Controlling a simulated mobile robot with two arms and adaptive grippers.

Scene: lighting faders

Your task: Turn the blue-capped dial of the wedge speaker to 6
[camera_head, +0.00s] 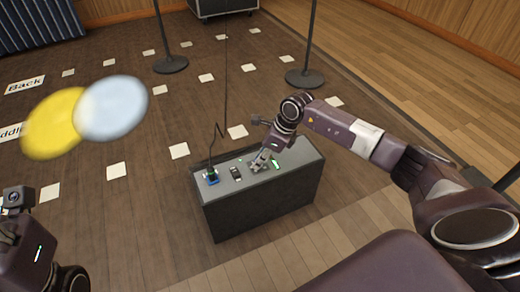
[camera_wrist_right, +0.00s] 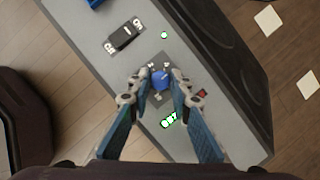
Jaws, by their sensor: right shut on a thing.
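The wedge speaker (camera_head: 262,205) is a dark box with a grey top, standing on the floor in the head view. Its blue-capped dial (camera_wrist_right: 160,80) shows in the right wrist view, on a dark plate with small pale marks around it. My right gripper (camera_wrist_right: 159,76) has its two fingertips at either side of the dial, shut on it. In the head view the right gripper (camera_head: 260,161) hides the dial. A small lit green readout (camera_wrist_right: 170,119) is beside the dial; its digits are too small to read surely. My left gripper (camera_head: 8,235) is partly in view at the lower left.
A black rocker switch (camera_wrist_right: 124,35) with white labels and a blue plug (camera_head: 211,177) with a cable are on the same panel. Two stand bases (camera_head: 171,64) are on the floor behind. Yellow and pale blue light spots (camera_head: 55,124) show at left.

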